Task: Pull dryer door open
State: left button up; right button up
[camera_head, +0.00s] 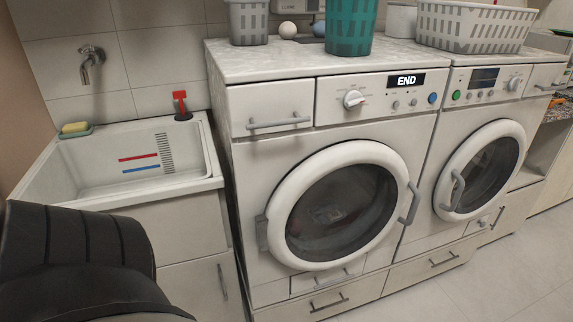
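Two white front-loading machines stand side by side, and no label shows which one is the dryer. The left machine (262,165) has a lit "END" display (404,80). Its round door (285,205) appears shut, with a grey handle (410,203) on its right edge and a hinge on its left. Dim contents show behind the glass. The right machine's round door (482,132) also appears shut, with a grey handle (453,192) on its left edge. Neither gripper is in view. A black jointed part, probably my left arm, fills the lower left corner.
A white sink (200,180) with a yellow sponge (74,127) stands left of the machines. A teal basket (350,25), a grey basket (248,22) and a white basket (475,27) sit on the worktop (270,62). The floor (490,285) at lower right is clear.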

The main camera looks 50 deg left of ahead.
aim_at(273, 228)
jog(key=u, duration=1.05)
jog(key=i, duration=1)
jog(key=u, duration=0.5)
